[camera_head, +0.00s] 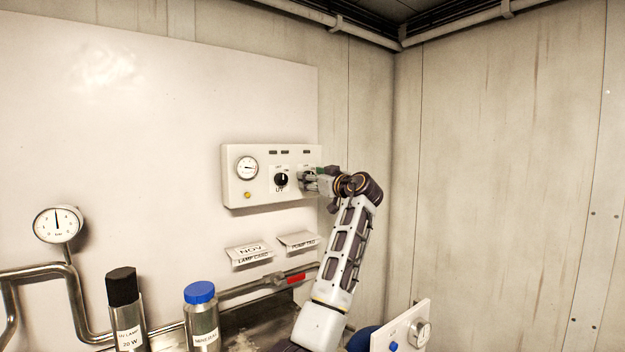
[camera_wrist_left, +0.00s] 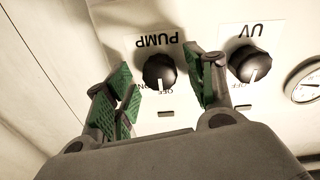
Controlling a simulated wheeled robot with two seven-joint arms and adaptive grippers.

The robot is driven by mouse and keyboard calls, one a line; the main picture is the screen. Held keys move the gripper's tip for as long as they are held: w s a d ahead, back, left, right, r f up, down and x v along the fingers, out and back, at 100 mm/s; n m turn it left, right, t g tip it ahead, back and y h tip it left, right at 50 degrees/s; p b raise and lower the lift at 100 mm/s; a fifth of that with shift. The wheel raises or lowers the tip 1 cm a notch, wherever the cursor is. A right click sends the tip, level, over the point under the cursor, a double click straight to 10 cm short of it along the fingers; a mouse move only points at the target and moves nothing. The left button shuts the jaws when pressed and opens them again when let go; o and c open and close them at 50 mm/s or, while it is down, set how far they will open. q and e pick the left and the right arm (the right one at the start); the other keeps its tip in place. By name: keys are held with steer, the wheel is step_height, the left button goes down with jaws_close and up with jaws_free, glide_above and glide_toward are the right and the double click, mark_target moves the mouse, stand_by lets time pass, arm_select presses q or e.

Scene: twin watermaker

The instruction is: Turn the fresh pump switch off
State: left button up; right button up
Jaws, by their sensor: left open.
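The pump switch (camera_wrist_left: 159,72) is a round black knob under an upside-down PUMP label in the left wrist view. Its white pointer faces the ON/OFF lettering, close to the word OFF. My left gripper (camera_wrist_left: 157,68) is open, with green pads on both sides of the knob; I cannot tell whether they touch it. In the head view my left gripper (camera_head: 318,181) is at the right end of the white control panel (camera_head: 237,187) and hides the pump switch. My right gripper is not in view.
The UV switch (camera_wrist_left: 249,64) is just beside the right finger in the wrist view; it also shows in the head view (camera_head: 281,179). The panel carries a gauge (camera_head: 247,168). Below are cards (camera_head: 249,253), pipes, a black-capped bottle (camera_head: 124,310) and a blue-capped bottle (camera_head: 201,315).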

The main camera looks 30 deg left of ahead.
arm_select(q)
steer(key=v, duration=1.1)
steer(key=shift+d, duration=0.35)
steer(key=shift+s+f, duration=0.15)
